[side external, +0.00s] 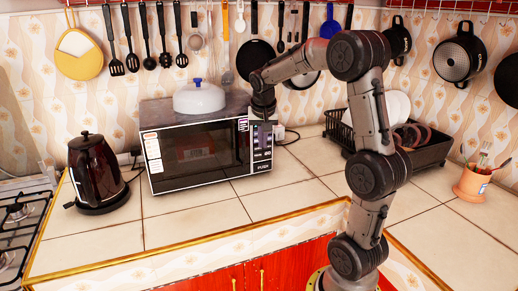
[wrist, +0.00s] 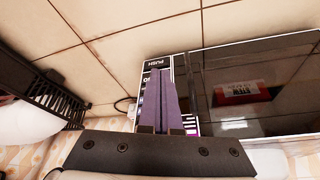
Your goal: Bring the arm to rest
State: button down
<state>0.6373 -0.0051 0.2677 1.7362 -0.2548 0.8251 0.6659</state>
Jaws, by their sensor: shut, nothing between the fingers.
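My gripper (wrist: 158,80) shows in the wrist view with its two purple-grey fingers together and nothing between them. In the side view my gripper (side external: 263,112) points down in front of the right end of the microwave (side external: 195,160), by its control panel. I cannot tell whether it touches the panel. The microwave door is shut, and the microwave (wrist: 250,90) fills the right of the wrist view. My arm stands bent over the counter.
A dark kettle (side external: 92,170) stands to the left. A black dish rack (side external: 430,150) and an orange utensil cup (side external: 472,184) are to the right. Pans (side external: 460,55) and utensils hang along the wall. The front counter tiles are clear.

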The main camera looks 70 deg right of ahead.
jog(key=a+r+n+t, duration=0.2)
jog(key=a+r, duration=0.7)
jog(key=a, duration=0.1)
jog(key=s+a+n+t+y, duration=0.1)
jog(key=s+a+n, duration=0.25)
jog(key=a, duration=0.55)
jog(key=s+a+f+n+y, duration=0.3)
jog(key=s+a+f+n, duration=0.4)
jog(key=s+a, duration=0.2)
jog(key=s, duration=0.2)
jog(key=shift+s+a+f+n+t, duration=0.2)
jog(key=shift+s+f+n+t, duration=0.1)
jog(key=shift+n+t, duration=0.1)
